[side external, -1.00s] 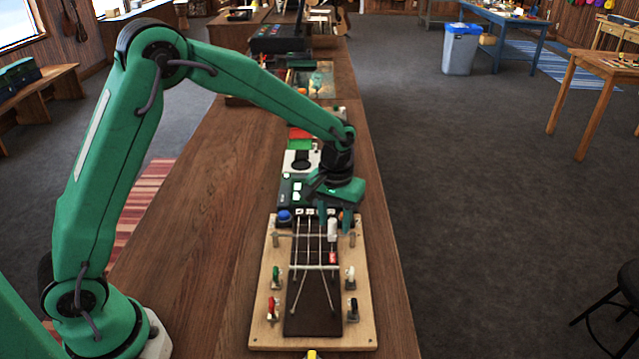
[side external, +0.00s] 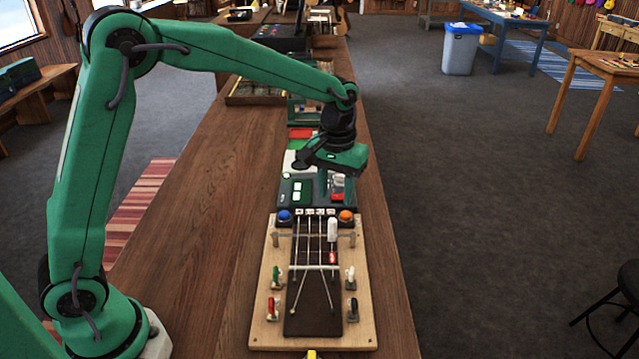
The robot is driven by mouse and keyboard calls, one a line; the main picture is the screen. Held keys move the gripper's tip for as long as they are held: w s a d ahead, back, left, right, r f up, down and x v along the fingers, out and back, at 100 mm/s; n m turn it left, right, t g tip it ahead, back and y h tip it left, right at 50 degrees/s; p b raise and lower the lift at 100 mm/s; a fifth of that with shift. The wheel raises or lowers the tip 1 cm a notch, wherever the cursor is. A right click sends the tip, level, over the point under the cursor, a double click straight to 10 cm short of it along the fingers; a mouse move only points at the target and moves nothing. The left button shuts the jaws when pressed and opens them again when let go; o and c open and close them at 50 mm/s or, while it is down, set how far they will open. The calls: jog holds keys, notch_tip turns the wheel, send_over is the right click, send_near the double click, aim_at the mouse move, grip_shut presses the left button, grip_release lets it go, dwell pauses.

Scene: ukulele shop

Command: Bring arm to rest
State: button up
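My gripper (side external: 335,187) hangs above the dark device with green buttons (side external: 295,190), just beyond the far end of the light wooden string board (side external: 259,290). Its fingers point down. They are small and partly overlap the device behind, so I cannot tell how far apart they are. I see nothing clearly held between them. The board lies on the long wooden bench and carries a dark fretboard with strings, coloured tuning pegs, and a white and red piece (side external: 332,232) on its right side. A blue knob (side external: 284,215) and an orange knob (side external: 346,216) sit at its far end.
The long wooden bench (side external: 190,240) is bare to the left of the board. Trays and boxes (side external: 258,92) stand farther back along it. A grey-blue bin (side external: 461,50) and a small wooden table (side external: 590,65) stand on the floor to the right.

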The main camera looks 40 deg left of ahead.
jog(key=shift+s+r, duration=0.1)
jog(key=shift+s+a+r, duration=0.1)
jog(key=shift+r, duration=0.1)
jog(key=s+a+r+m+t, duration=0.2)
jog(key=s+a+r+t, duration=0.15)
jog(key=s+r, duration=0.6)
jog(key=s+a+m+t, duration=0.1)
jog(key=s+a+t, duration=0.1)
jog(key=s, duration=1.2)
jog(key=shift+s+a+f+m, duration=0.3)
jog(key=shift+a, duration=0.55)
